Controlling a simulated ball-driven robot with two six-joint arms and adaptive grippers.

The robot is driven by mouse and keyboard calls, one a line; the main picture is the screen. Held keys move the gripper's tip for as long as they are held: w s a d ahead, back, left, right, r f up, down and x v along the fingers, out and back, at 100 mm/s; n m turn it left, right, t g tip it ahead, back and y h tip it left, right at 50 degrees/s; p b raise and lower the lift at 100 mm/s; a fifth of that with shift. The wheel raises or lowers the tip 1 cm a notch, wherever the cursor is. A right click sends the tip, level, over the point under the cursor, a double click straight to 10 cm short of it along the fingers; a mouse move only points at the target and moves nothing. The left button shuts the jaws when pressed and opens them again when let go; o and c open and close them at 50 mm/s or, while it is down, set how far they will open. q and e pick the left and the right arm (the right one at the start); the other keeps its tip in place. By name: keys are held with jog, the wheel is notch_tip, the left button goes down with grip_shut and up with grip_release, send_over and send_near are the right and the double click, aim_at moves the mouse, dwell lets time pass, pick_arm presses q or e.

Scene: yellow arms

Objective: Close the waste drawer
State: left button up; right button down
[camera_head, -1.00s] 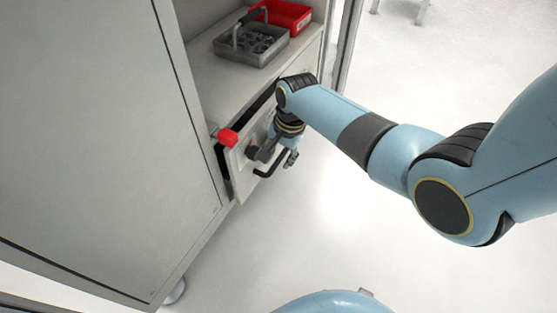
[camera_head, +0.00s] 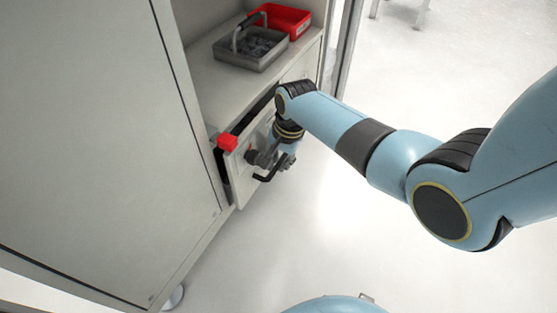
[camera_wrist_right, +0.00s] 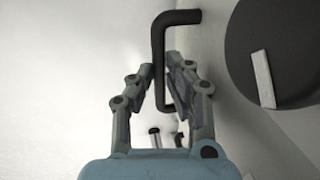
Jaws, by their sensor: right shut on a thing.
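The waste drawer (camera_head: 242,180) stands partly open in the pale cabinet, with a dark gap behind its front. Its black bar handle (camera_head: 268,176) sits low on the front and also shows in the right wrist view (camera_wrist_right: 157,45). My right gripper (camera_head: 285,164) is at the handle, in front of the drawer. In the right wrist view its two fingers (camera_wrist_right: 166,80) are on either side of the bar, shut on it. My arm hides part of the drawer front. My left gripper is in neither current view.
A grey tray (camera_head: 268,62) with a handle and a red bin (camera_head: 298,22) stand on the cabinet top. A red block (camera_head: 228,142) is at the drawer's upper corner. A tall cabinet panel (camera_head: 90,130) fills the left. The floor to the right is clear.

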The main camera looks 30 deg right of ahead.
pick_arm(q)
jog(key=shift+f+t, duration=0.3)
jog(key=shift+f, duration=0.05)
pick_arm(e)
jog(key=w, duration=0.1)
jog(key=w+a, duration=0.2)
jog(key=shift+w, duration=0.25)
jog(key=c, duration=1.3)
grip_release()
jog(key=shift+w, duration=0.1)
jog(key=shift+c, duration=0.2)
pick_arm(q)
jog(key=shift+w, duration=0.1)
